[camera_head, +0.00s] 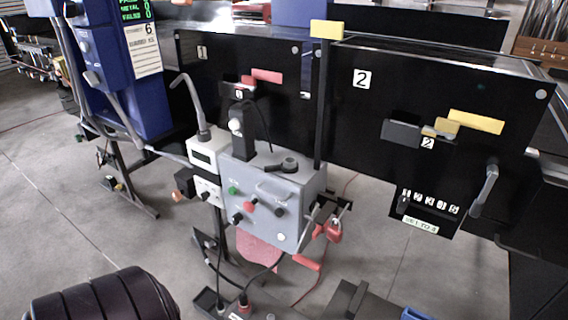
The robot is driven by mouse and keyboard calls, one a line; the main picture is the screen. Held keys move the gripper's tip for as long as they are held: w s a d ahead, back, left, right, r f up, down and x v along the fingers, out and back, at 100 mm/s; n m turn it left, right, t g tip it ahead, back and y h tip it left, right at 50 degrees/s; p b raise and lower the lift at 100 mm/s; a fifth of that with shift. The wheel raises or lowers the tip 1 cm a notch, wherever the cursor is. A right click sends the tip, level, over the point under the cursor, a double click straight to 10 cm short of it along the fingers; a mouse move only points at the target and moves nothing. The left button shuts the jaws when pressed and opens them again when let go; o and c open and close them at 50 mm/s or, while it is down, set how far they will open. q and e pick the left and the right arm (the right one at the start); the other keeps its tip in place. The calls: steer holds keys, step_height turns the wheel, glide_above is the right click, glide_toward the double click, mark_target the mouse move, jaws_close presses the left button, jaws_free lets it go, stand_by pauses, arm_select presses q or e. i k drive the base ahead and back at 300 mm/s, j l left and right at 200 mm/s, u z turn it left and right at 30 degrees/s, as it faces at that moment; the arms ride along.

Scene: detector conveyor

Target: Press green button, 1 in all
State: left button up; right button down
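The green button (233,190) is a small round button on the upper left of the front face of a grey control box (262,223). The box is near the middle of the camera_head view, in front of the black panels. A red button (250,206) is to the right of and below the green one. Black knobs (280,211) are on the same face. Nothing covers the green button. Neither of my grippers shows in this view, and nothing is seen touching the button.
A white box with a curved grey handle (203,151) adjoins the control box on the left. A red padlock (334,230) hangs at its right. Black panels numbered 1 (225,60) and 2 (440,90) stand behind. Cables run below. Grey floor (70,215) is open at the left.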

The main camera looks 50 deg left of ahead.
mark_target(233, 191)
steer(key=u, duration=1.65)
